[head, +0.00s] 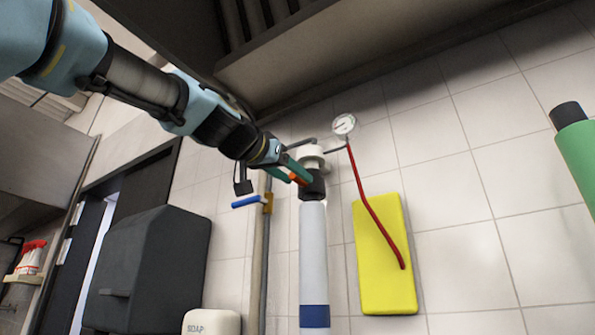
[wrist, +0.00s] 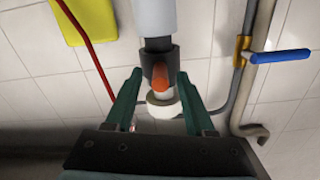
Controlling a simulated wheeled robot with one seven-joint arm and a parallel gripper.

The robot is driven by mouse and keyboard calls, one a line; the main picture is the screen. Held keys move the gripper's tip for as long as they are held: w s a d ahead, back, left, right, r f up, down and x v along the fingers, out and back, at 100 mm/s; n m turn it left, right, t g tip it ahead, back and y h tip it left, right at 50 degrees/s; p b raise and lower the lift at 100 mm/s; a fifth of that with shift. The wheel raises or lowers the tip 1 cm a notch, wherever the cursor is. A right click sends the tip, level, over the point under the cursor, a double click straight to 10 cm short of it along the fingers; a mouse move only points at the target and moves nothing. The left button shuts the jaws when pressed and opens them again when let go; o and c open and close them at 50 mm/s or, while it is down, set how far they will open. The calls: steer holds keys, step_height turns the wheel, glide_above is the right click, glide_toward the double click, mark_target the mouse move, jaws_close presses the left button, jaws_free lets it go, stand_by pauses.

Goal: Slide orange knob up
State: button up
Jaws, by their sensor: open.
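The orange knob (wrist: 161,80) sits on a dark collar (wrist: 158,58) on the white vertical cylinder (wrist: 155,16), which is fixed along the tiled wall. In the head view the knob (head: 297,180) shows at the cylinder's top, partly hidden by my gripper. My gripper (wrist: 159,73) is open, its green fingers on either side of the knob. I see gaps between knob and fingers in the wrist view. In the head view my gripper (head: 289,170) reaches the cylinder's top from the upper left.
A red hose (head: 374,213) runs from a pressure gauge (head: 344,124) across a yellow board (head: 400,290) to the right. A pipe with a blue valve handle (head: 246,202) stands close on the left. A dark hood overhangs above.

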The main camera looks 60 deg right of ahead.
steer(key=shift+d, duration=1)
jaws_close()
stand_by(0.8)
